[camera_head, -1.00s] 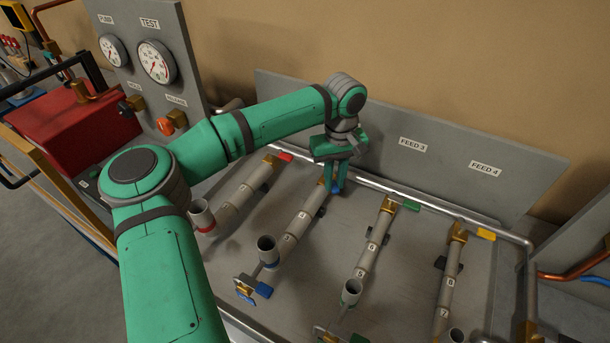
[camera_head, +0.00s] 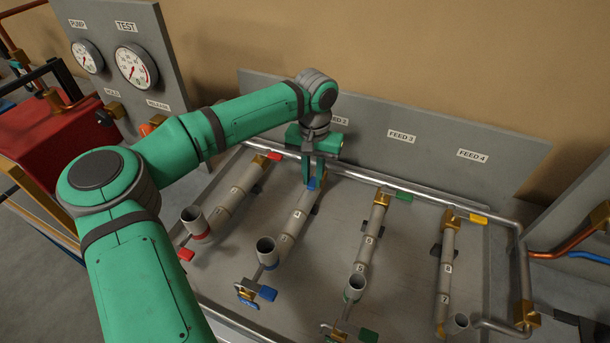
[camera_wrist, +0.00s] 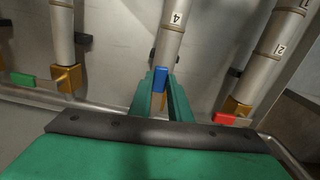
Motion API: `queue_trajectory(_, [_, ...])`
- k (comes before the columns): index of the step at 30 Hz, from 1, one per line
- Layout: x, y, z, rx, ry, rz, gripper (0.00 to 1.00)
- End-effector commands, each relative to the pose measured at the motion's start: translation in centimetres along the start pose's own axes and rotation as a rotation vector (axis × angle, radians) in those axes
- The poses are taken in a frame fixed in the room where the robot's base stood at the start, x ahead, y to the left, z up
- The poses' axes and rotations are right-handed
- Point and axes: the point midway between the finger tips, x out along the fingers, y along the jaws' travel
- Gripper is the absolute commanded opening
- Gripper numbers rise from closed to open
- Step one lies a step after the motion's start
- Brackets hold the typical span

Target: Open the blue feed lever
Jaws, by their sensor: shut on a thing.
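The blue feed lever (camera_wrist: 160,79) sits between my gripper's two green fingers in the wrist view, at the base of the pipe marked 4 (camera_wrist: 174,18). In the head view my gripper (camera_head: 314,180) reaches down at the top end of the second pipe (camera_head: 298,218), and a bit of the blue lever (camera_head: 311,184) shows at the fingertips. My gripper is shut on the blue lever. The fingers partly hide the brass valve under it.
A red lever (camera_head: 274,157) is on the pipe to the left, a green lever (camera_head: 403,196) and a yellow lever (camera_head: 478,219) to the right. A steel rail (camera_head: 370,178) runs behind the valves. Open cups (camera_head: 266,247) stand up from the pipes.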

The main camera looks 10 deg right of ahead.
Motion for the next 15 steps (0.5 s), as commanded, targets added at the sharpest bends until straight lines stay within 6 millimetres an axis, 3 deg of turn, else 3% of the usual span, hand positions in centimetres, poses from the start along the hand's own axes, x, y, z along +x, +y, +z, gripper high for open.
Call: queue_trajectory(15, [-0.02, 0.33, -0.16, 0.107, 0.0, -0.003, 0.0])
